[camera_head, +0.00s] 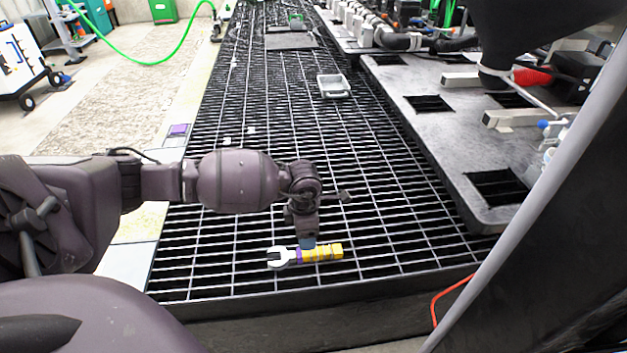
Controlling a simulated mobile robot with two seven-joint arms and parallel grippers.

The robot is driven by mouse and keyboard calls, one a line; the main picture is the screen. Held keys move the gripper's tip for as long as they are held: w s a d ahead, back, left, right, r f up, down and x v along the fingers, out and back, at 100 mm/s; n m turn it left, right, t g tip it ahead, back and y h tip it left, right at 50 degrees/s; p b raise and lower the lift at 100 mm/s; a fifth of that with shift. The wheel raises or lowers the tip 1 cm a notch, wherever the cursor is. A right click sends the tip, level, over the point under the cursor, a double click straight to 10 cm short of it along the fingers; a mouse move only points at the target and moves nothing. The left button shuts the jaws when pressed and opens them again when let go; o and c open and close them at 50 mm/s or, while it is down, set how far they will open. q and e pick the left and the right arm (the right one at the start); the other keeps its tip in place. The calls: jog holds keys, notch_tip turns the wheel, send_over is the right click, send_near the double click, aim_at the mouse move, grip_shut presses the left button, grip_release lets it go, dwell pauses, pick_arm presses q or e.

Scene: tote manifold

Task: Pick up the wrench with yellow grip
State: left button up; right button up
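The wrench with yellow grip (322,253) lies on the dark metal grating (230,270) near its front edge. Its silver open jaw points left, with a purple band between jaw and yellow handle. My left gripper (307,241) points down right over the wrench, at the purple band and the near part of the yellow grip. Its blue-grey tip overlaps the wrench's upper edge in the view. The fingers are too small and too hidden to tell whether they are apart or closed, or touching the wrench. My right gripper is not in view.
A grey tray (333,87) sits farther back on the grating. A grey platform (425,135) with square openings and machinery runs along the right. A red-orange cable (447,296) hangs at the front right. The grating around the wrench is clear.

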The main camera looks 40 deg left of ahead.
pick_arm(q)
jog(key=shift+w+a+f, duration=0.15)
jog(key=shift+a+f, duration=0.05)
jog(key=shift+a, duration=0.05)
jog(key=b, duration=0.2)
send_over(305, 252)
jog(key=f, duration=0.4)
jog(key=shift+s+d+f, duration=0.2)
jog(key=shift+f, duration=0.1)
jog(key=shift+w+f, duration=0.1)
jog(key=shift+f, duration=0.3)
jog(key=f+b, duration=0.1)
jog(key=f, duration=0.4)
jog(key=shift+a+b, duration=0.2)
jog(key=shift+b, duration=0.2)
jog(key=shift+w, duration=0.1)
jog(key=shift+r, duration=0.15)
jog(key=c, duration=1.1)
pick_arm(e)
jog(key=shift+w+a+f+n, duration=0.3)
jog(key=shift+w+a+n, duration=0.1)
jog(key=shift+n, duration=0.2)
